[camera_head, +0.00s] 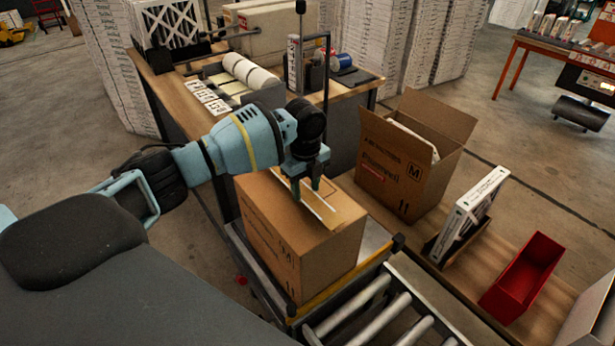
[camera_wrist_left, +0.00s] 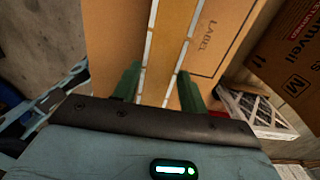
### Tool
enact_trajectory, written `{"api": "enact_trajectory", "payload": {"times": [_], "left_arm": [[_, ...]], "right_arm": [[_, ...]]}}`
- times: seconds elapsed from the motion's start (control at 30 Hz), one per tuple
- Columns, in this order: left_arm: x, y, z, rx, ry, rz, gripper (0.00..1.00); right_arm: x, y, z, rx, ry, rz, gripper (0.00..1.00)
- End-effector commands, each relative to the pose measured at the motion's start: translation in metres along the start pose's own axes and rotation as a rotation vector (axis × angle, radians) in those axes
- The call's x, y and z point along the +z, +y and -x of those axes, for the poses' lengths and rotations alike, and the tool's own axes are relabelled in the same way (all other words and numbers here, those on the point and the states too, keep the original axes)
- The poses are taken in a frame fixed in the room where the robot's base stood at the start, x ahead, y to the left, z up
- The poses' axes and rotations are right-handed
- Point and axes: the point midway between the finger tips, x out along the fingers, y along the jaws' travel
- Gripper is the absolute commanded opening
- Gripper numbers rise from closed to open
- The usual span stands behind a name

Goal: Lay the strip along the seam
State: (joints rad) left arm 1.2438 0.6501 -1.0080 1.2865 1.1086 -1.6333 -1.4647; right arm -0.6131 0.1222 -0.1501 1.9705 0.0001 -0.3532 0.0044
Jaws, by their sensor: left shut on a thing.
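A closed cardboard box (camera_head: 268,222) sits at the near end of the roller conveyor. In the left wrist view the strip (camera_wrist_left: 166,45) runs lengthwise between the fingers (camera_wrist_left: 158,78), with white lines along both sides. Whether the strip touches the box is unclear, and the seam under it is hidden. My right gripper is out of view.
An open carton (camera_head: 395,185) stands right of the box. A bench with label rolls (camera_head: 250,72) and an upright post stands behind. Conveyor rollers (camera_head: 385,315) lie in front.

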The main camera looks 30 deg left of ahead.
Motion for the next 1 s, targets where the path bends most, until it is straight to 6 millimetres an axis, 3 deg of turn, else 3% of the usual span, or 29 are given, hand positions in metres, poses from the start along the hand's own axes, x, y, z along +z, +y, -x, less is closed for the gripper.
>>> {"api": "enact_trajectory", "payload": {"times": [0.23,0.67,0.7,0.87,1.0], "left_arm": [[0.0,0.0,-0.02,0.001,0.001,0.0,0.29],[0.0,0.0,-0.024,-0.001,0.0,0.0,0.29],[0.0,0.0,-0.024,-0.001,0.0,0.0,0.44],[0.0,0.0,-0.024,-0.001,0.0,0.0,0.65],[0.0,0.0,-0.024,-0.001,0.0,0.0,0.68]], "right_arm": [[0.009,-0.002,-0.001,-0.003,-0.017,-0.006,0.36],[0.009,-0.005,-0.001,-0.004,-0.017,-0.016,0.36],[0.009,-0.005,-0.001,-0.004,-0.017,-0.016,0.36],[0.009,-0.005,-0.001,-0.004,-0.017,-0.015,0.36],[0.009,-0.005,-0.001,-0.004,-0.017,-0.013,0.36]]}}
